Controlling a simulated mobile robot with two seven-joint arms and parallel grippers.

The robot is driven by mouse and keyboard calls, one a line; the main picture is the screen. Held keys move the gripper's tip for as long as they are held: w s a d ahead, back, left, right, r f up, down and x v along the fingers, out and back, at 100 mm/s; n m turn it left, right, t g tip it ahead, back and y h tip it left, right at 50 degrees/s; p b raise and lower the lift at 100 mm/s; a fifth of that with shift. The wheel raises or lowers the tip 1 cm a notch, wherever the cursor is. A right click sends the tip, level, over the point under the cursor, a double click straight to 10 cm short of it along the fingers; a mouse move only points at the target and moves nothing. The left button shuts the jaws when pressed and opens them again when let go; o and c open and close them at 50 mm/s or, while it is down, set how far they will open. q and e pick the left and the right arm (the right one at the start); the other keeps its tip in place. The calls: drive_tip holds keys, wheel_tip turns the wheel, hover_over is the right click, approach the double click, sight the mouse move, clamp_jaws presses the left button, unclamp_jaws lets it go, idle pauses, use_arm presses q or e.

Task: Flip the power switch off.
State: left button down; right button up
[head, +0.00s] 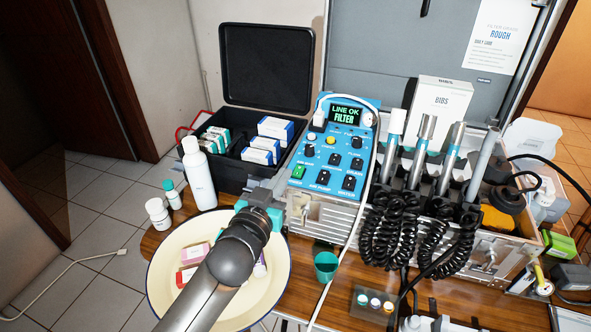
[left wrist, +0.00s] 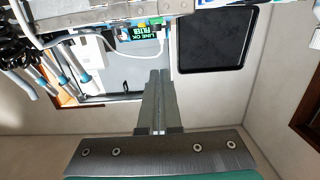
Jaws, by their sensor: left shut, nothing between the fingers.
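The blue control unit (head: 330,152) stands on the table with its sloped panel facing me. Its small screen (head: 344,115) is lit and reads "LINE OK FILTER". A green switch (head: 299,171) sits at the panel's lower left, beside several black switches and knobs; its label is too small to read. My left gripper (head: 281,182) is shut and empty, just left of the panel's lower left corner, apart from the green switch as far as I can tell. In the left wrist view its closed fingers (left wrist: 158,74) point toward the unit, whose screen (left wrist: 142,32) appears upside down.
A black open case (head: 245,150) with boxes stands behind my left gripper. A white bottle (head: 198,172) is left of it. A cream basin (head: 166,262) lies under my left arm. Handpieces with coiled black cords (head: 390,225) and a white hose are right of the panel.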

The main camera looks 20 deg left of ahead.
use_arm(q)
drive_tip(key=b, duration=0.1)
hover_over(296, 179)
drive_tip(key=shift+s+a+f, duration=0.1)
drive_tip(key=shift+s+f, duration=0.2)
drive_tip(key=shift+s, duration=0.05)
drive_tip(key=f+b, duration=0.1)
drive_tip(key=f, duration=0.1)
drive_tip(key=f+b, duration=0.1)
drive_tip(key=shift+w+f, duration=0.35)
drive_tip(key=shift+f, duration=0.15)
use_arm(e)
drive_tip(key=shift+t, duration=0.4)
drive_tip(key=w+d+f, duration=0.2)
drive_tip(key=w+f, duration=0.1)
drive_tip(key=shift+w+d, duration=0.1)
drive_tip(key=shift+w, duration=0.05)
